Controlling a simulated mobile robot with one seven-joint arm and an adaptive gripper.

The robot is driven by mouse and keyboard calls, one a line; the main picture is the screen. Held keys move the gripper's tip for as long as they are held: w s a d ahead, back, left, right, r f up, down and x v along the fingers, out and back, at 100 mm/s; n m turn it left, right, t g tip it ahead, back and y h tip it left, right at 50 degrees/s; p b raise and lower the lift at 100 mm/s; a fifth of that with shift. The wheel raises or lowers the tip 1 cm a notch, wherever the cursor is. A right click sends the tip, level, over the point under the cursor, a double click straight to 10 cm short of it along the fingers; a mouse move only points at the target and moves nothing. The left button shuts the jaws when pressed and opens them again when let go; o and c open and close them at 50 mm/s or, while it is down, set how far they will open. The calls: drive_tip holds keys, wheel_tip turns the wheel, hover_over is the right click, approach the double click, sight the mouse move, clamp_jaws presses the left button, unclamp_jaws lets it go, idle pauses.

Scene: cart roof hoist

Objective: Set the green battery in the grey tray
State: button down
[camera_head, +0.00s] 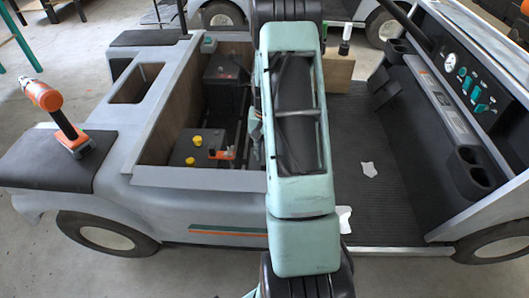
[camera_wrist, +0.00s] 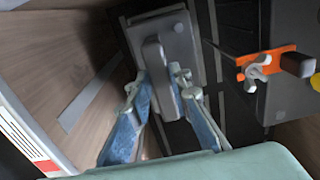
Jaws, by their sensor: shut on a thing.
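In the wrist view, my gripper (camera_wrist: 165,88) is shut on the upright grey handle of a dark grey-topped block (camera_wrist: 182,38). No green shows on this block's visible faces, so I cannot tell whether it is the green battery. The block is above or within the cart's open bay, beside dark rails; whether it touches the floor there is unclear. In the head view my arm hides the block and most of the gripper. I cannot make out the grey tray for certain.
A black battery with yellow caps (camera_head: 198,150) and an orange clamp (camera_wrist: 268,64) stands close on the right in the wrist view. Another dark battery (camera_head: 222,70) stands farther back. Wooden bay walls (camera_wrist: 75,60) are close on the left. An orange drill (camera_head: 60,118) stands on the seat.

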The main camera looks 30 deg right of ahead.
drive_tip(key=shift+w+f+b, duration=0.1)
drive_tip(key=shift+f+b, duration=0.2)
drive_tip(key=shift+f, duration=0.1)
drive_tip(key=c, duration=1.8)
unclamp_jaws()
drive_tip(key=shift+o, duration=1.1)
drive_tip(key=shift+f, duration=0.1)
drive_tip(key=shift+r, duration=0.2)
drive_tip(key=shift+r+p, duration=2.75)
drive_tip(key=shift+r, duration=1.15)
